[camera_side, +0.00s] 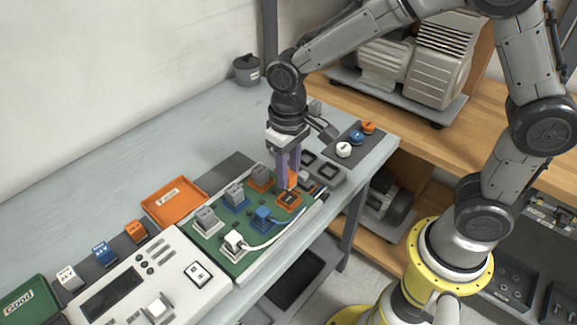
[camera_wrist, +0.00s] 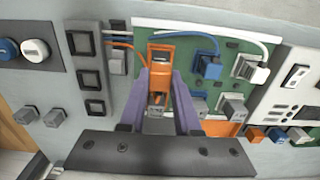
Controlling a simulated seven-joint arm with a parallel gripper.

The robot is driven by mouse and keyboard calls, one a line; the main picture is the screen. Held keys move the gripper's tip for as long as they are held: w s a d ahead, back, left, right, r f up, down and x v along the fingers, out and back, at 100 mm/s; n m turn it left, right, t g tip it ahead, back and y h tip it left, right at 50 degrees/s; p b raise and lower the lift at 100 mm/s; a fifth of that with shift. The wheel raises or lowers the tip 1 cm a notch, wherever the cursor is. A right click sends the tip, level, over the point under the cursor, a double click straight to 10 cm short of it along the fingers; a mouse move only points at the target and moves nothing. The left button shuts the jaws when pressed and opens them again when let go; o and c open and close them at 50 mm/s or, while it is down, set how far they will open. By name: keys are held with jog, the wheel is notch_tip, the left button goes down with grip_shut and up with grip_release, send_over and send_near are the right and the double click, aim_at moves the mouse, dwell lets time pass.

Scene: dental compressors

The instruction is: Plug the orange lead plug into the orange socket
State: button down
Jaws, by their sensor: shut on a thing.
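The orange lead plug (camera_wrist: 158,77) is held between the two purple fingers of my gripper (camera_wrist: 160,98). It also shows as a bit of orange beside the fingers in the side view (camera_side: 292,177). My gripper (camera_side: 287,183) points down over the right end of the green board. The orange socket (camera_side: 288,200) lies on that board just in front of the fingertips, its dark middle showing. In the wrist view the orange socket (camera_wrist: 172,44) is just beyond the plug. An orange lead (camera_wrist: 122,45) runs left. The fingers hide part of the plug, and I cannot tell whether it touches the socket.
The green board (camera_side: 250,240) also bears a blue plug (camera_side: 263,216) and a white plug (camera_side: 233,241) with leads, and grey blocks (camera_side: 235,193) behind. An orange tray (camera_side: 172,200) lies left of it. Dark square holders (camera_side: 328,172) and a knob panel (camera_side: 356,138) stand right.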

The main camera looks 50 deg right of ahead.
jog(key=shift+f, duration=1.05)
jog(key=shift+f, duration=1.05)
dwell(1.1)
jog(key=shift+c, duration=1.1)
grip_release()
jog(key=shift+r, duration=3.55)
